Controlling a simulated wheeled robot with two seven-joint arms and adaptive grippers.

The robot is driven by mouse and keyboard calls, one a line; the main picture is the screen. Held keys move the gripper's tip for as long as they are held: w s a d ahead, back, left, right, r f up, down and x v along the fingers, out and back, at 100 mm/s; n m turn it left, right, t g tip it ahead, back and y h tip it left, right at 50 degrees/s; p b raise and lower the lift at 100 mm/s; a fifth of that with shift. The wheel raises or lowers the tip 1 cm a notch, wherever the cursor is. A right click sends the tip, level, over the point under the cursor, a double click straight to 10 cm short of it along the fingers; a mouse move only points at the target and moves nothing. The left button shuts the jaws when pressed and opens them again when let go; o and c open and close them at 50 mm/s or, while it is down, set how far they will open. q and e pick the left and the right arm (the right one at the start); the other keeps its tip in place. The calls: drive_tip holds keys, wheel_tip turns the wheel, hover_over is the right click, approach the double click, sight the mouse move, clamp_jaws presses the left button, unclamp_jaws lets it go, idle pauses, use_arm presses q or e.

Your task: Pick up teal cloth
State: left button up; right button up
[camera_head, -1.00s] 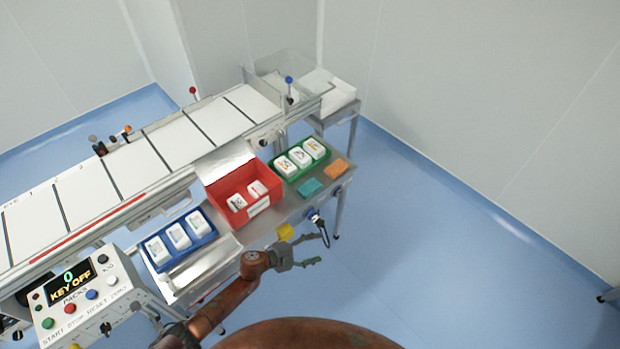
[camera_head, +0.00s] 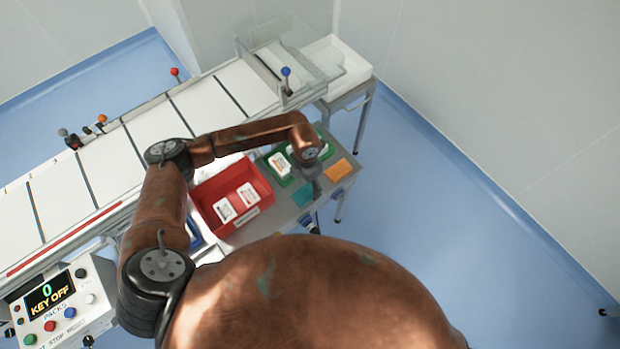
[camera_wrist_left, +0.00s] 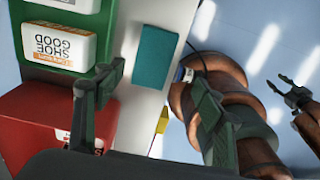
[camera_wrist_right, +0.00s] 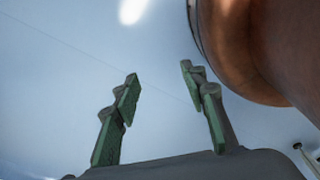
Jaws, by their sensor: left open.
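The teal cloth (camera_head: 303,195) is a small flat rectangle on the grey metal side shelf, left of and nearer than the orange cloth (camera_head: 339,169). In the left wrist view the teal cloth (camera_wrist_left: 155,57) lies flat, beyond and between my left fingertips (camera_wrist_left: 158,88), which are apart and empty. In the head view my left wrist hangs over the shelf by the green bin and partly hides the gripper and the cloth's surroundings. My right gripper (camera_wrist_right: 160,78) is open and empty over blue floor; the head view does not show it.
A red bin (camera_head: 205,205) with white packs stands left of the cloth. A green bin (camera_head: 270,162) with white packs stands behind it. One left finger overlaps the red bin in the left wrist view. The conveyor (camera_head: 150,125) runs behind; floor on the right is clear.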

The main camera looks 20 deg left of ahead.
sight(306, 192)
use_arm(q)
drive_tip(key=shift+a+f, duration=0.2)
drive_tip(key=shift+f, duration=0.1)
drive_tip(key=shift+s+f, duration=0.4)
drive_tip(key=shift+f, duration=0.25)
drive_tip(key=shift+w+a+f, duration=0.1)
drive_tip(key=shift+w+f, duration=0.15)
drive_tip(key=shift+f, duration=0.4)
drive_tip(key=shift+w+f, duration=0.25)
drive_tip(key=shift+f, duration=0.35)
wheel_tip(306, 192, down, 3)
drive_tip(key=shift+a+r, duration=0.1)
drive_tip(key=shift+r, duration=0.05)
drive_tip(key=shift+w+f, duration=0.15)
drive_tip(key=shift+f, duration=0.05)
drive_tip(key=shift+c, duration=0.7)
drive_tip(key=c, duration=0.9)
drive_tip(key=shift+c, duration=0.2)
use_arm(e)
drive_tip(key=s, duration=0.2)
drive_tip(key=shift+s+d+f, duration=0.2)
drive_tip(key=shift+s, duration=0.15)
